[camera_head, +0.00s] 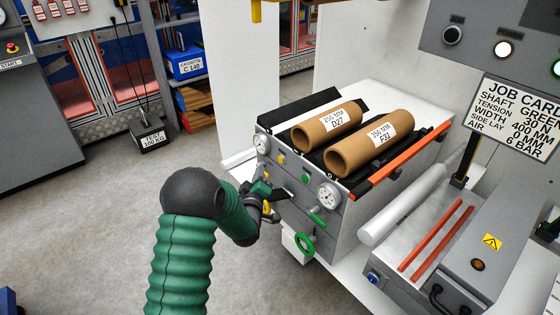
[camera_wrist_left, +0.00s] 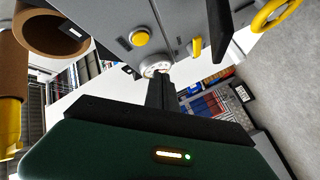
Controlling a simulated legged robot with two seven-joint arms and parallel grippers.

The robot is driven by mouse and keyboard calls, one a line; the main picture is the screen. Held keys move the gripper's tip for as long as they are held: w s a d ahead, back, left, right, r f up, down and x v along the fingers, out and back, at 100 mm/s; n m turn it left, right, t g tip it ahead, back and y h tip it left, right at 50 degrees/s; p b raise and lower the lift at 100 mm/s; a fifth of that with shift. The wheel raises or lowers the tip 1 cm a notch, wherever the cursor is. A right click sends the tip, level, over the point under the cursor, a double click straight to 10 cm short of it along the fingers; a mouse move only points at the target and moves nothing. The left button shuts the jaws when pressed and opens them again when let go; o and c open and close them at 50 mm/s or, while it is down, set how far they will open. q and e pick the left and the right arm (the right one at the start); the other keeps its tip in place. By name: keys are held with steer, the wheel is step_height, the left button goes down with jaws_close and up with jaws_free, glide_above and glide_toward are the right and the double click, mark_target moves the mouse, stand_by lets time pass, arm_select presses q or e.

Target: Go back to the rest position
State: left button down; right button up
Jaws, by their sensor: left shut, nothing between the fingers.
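My left arm comes in from the lower left of the head view with a green ribbed sleeve. My left gripper (camera_head: 278,194) is beside the front panel of the grey machine (camera_head: 330,246), near its gauges and levers. It is shut with nothing held. In the left wrist view its dark fingers (camera_wrist_left: 160,92) point toward the panel, near a round gauge (camera_wrist_left: 155,69) and a yellow button (camera_wrist_left: 141,37). I cannot tell whether the fingertips touch the panel. My right gripper is not in view.
Two cardboard tubes (camera_head: 369,143) lie on top of the machine. A green handwheel (camera_head: 305,244) and a green lever (camera_head: 318,216) stick out from its front. A job card sign (camera_head: 515,118) stands at the right.

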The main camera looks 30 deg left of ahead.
arm_select(q)
steer(key=s+d+f+m+g+h, duration=0.25)
steer(key=d+m+h, duration=0.2)
steer(key=d, duration=0.45)
steer(key=s+d+f+m+g+h, duration=0.1)
steer(key=s+d+m+g, duration=0.25)
steer(key=s, duration=0.55)
steer(key=s+d+f+m+g+h, duration=0.1)
steer(key=s+d+m+g, duration=0.3)
steer(key=s, duration=0.6)
steer(key=s+d+f+m+g, duration=0.1)
steer(key=s+d+m+g, duration=0.3)
steer(key=s, duration=0.5)
step_height(320, 180, up, 18)
steer(key=d+n+p, duration=0.1)
steer(key=p, duration=1.7)
steer(key=shift+w+n+t, duration=0.25)
steer(key=shift+n+t, duration=0.05)
steer(key=shift+t, duration=0.1)
steer(key=shift+f, duration=0.1)
